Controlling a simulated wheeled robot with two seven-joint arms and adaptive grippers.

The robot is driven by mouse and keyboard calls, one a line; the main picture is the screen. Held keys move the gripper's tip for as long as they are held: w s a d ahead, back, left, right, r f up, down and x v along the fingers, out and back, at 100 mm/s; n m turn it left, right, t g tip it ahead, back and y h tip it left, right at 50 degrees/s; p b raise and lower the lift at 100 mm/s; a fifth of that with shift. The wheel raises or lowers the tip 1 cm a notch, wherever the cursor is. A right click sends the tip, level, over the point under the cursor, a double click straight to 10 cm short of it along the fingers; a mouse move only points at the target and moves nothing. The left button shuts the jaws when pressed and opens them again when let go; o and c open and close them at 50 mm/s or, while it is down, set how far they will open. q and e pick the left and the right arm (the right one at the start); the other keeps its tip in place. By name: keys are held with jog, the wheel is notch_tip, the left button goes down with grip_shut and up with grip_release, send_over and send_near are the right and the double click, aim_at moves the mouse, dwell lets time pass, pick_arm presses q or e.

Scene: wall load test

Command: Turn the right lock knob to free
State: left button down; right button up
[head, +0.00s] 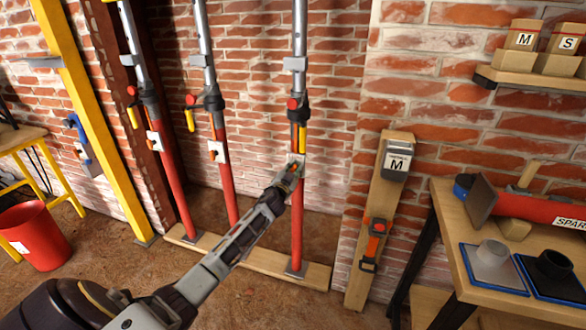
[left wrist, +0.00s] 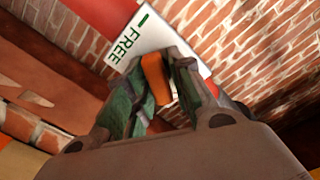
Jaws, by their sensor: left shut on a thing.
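The right prop, red below (head: 297,225) and grey metal above, stands upright against the brick wall in the head view. My left gripper (head: 293,170) reaches it from the lower left, at its small white lock plate (head: 300,158). In the left wrist view the orange lock knob (left wrist: 157,78) sits between my two green-padded fingers, and the gripper is shut on it. The white plate (left wrist: 135,42) behind it shows the word FREE and a green mark. The rest of the plate is hidden by the fingers, so I cannot tell where the knob points. My right gripper is not in view.
Two similar props (head: 224,190) (head: 172,180) stand to the left on a wooden sill (head: 270,266). A wooden post with an M-marked block (head: 397,162) and a workbench (head: 450,222) stand to the right. A red bucket (head: 35,238) is at far left.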

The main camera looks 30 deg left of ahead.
pick_arm(q)
jog(key=m+p, duration=0.1)
jog(key=m, duration=0.2)
jog(key=shift+m, duration=0.3)
jog(key=m, duration=0.3)
jog(key=m+p, duration=0.1)
jog(key=m, duration=0.2)
jog(key=shift+d+f, duration=0.15)
jog(key=shift+f, duration=0.05)
jog(key=shift+m, duration=1)
jog(key=shift+f+m, duration=0.1)
jog(key=shift+m, duration=0.3)
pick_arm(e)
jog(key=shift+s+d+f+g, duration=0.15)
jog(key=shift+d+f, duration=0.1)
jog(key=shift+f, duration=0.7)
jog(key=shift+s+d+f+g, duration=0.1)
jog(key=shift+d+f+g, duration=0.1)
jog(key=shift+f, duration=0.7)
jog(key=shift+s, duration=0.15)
pick_arm(q)
jog(key=c, duration=1.4)
grip_release()
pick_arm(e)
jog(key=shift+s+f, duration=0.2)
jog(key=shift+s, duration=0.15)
